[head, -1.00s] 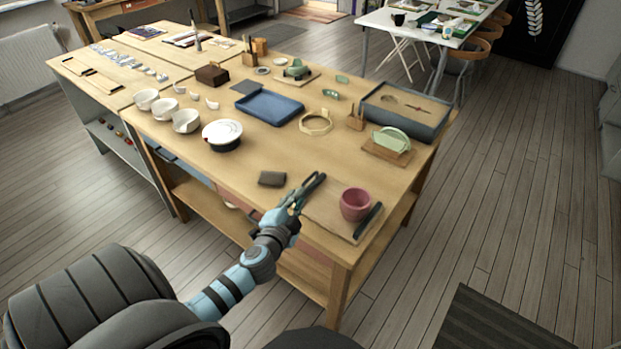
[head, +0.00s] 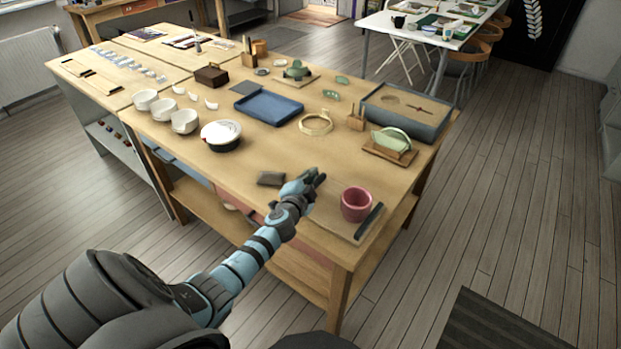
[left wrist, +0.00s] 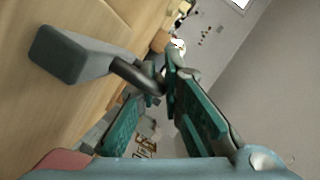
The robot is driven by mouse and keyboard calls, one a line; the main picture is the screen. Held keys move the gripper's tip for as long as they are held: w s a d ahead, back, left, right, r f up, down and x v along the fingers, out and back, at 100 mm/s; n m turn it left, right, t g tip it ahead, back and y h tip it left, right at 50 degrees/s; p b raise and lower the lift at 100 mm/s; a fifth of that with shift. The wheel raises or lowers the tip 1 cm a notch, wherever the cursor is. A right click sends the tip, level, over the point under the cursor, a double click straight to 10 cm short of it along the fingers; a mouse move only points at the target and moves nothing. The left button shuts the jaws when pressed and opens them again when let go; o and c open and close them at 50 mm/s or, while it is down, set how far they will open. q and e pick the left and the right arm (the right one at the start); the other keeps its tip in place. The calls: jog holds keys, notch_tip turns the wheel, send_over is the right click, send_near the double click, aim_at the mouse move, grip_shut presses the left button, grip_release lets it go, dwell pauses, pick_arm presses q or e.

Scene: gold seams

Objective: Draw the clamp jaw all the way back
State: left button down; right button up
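I take the dark grey block (head: 270,178) near the table's front edge to be the clamp jaw; the head view is too small to confirm it. In the left wrist view a grey block (left wrist: 75,55) at upper left has a dark rod (left wrist: 137,76) running from it to my fingertips. My left gripper (head: 313,178) is just right of the block, over the table. In the left wrist view its teal-padded fingers (left wrist: 160,88) stand apart, with background showing between them. The rod's end is at the tips; contact is unclear. My right gripper is not seen.
A pink pot (head: 356,204) and a dark bar (head: 369,221) sit on a board right of my gripper. Behind are a white round dish (head: 221,133), a pale ring (head: 316,124), a blue tray (head: 268,108) and a green piece on a stand (head: 392,140).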

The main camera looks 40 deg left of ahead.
pick_arm(q)
jog(key=shift+a, duration=0.1)
jog(key=shift+a+b, duration=0.3)
jog(key=shift+a, duration=0.3)
jog(key=shift+d, duration=0.1)
jog(key=c, duration=2)
grip_release()
jog(key=shift+r, duration=0.1)
jog(key=shift+a, duration=0.2)
jog(key=shift+s, duration=0.15)
jog(key=v, duration=1.2)
